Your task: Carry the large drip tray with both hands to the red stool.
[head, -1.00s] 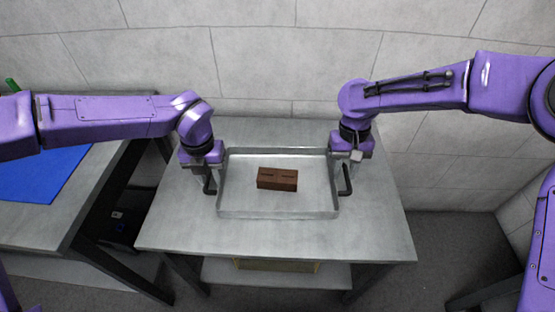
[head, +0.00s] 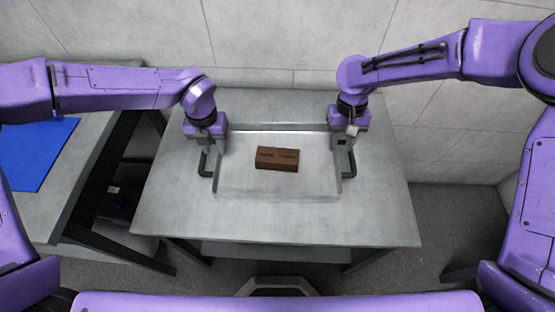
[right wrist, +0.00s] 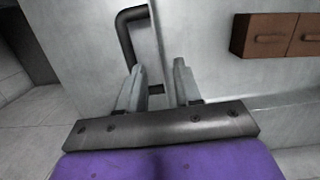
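The large drip tray (head: 240,188) is a shallow grey metal pan lying on the grey table, with a dark bent handle at each end. A brown brick-like block (head: 277,158) lies in it; part of the block also shows in the right wrist view (right wrist: 265,36). My left gripper (head: 206,145) is over the left handle (head: 206,165); its fingers are too small to judge. My right gripper (right wrist: 157,80) is at the right handle (right wrist: 127,42), its fingers apart with a clear gap; the left finger covers part of the handle. The red stool is not in view.
The grey table (head: 270,222) has bare room around the tray, mostly in front. A second bench with a blue mat (head: 35,152) stands at the left. A wall is close behind the table. Open floor (head: 450,215) lies to the right.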

